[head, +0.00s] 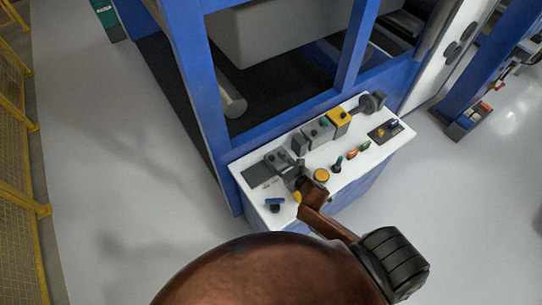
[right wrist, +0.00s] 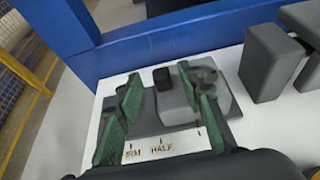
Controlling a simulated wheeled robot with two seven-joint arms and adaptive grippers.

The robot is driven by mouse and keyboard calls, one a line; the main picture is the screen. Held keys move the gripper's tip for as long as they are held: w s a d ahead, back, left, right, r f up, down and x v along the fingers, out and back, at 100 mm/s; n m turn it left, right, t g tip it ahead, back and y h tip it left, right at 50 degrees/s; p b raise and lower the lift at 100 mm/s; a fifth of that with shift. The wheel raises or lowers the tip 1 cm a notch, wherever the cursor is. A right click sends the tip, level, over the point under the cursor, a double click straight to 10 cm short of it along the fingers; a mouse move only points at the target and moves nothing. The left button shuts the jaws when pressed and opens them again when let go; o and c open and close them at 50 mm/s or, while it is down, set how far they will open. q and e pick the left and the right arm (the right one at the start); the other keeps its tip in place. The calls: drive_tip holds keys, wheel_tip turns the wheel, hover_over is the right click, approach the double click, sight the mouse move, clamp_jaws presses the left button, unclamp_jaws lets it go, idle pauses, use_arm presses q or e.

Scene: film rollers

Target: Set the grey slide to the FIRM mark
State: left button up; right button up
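The grey slide (right wrist: 174,104) sits on a dark plate at the left end of the white control panel, with a small black block (right wrist: 161,77) at its far left. A label beneath reads HALF, with a partly covered word ending in "RM" to its left. The slide stands near and right of HALF. My right gripper (right wrist: 158,112) is open above the plate, its green-padded fingers on either side of the slide's left part. Whether a pad touches it I cannot tell. In the head view my right gripper (head: 293,174) hides much of the slide. My left gripper is out of view.
The white panel (head: 355,174) also carries grey blocks (head: 318,131), a yellow block (head: 339,119), an orange button (head: 321,175), a blue-black knob (head: 274,204) and small levers. The blue machine frame (head: 280,120) rises behind. Open floor (head: 110,170) lies left.

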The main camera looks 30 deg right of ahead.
sight(272, 157)
drive_tip(key=x, duration=0.2)
drive_tip(key=shift+w+f, duration=0.15)
drive_tip(key=shift+w, duration=0.2)
drive_tip(key=shift+w+f, duration=0.15)
drive_tip(key=shift+w, duration=0.15)
drive_tip(key=shift+w+f, duration=0.1)
drive_tip(key=shift+w, duration=0.2)
drive_tip(key=c, duration=0.7)
clamp_jaws()
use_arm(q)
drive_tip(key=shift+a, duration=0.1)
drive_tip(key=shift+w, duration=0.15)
use_arm(e)
drive_tip(key=shift+a, duration=0.1)
